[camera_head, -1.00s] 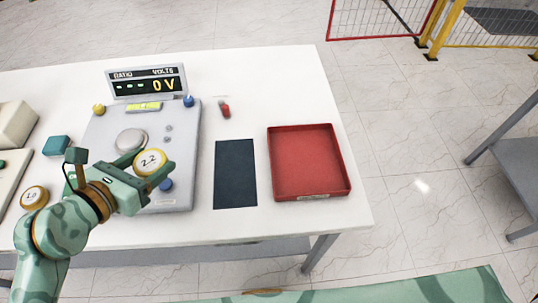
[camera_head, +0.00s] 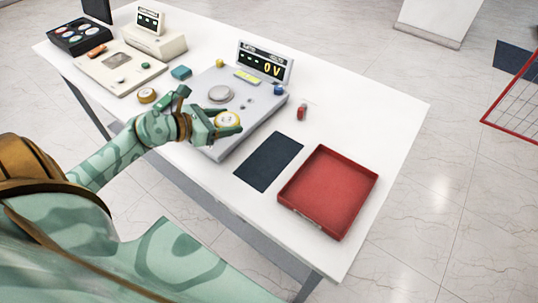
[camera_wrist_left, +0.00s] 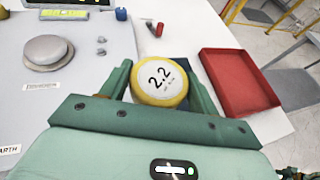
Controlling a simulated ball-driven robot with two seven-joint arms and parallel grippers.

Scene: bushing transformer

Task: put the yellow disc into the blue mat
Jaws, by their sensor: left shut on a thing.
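The yellow disc (camera_head: 228,120) has a white top face; in the left wrist view the disc (camera_wrist_left: 159,80) reads "2.2". My left gripper (camera_head: 226,122) is shut on it, with one finger on each side, and holds it over the front right part of the grey instrument. The blue mat (camera_head: 269,161) is a dark rectangle lying flat and empty on the white table, to the right of the gripper.
The red tray (camera_head: 329,192) lies right of the mat and is empty. The grey instrument (camera_head: 262,105) with a 0 V display stands behind the disc. A small red item (camera_head: 301,112) lies behind the mat. Another yellow-rimmed disc (camera_head: 147,96) sits at left.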

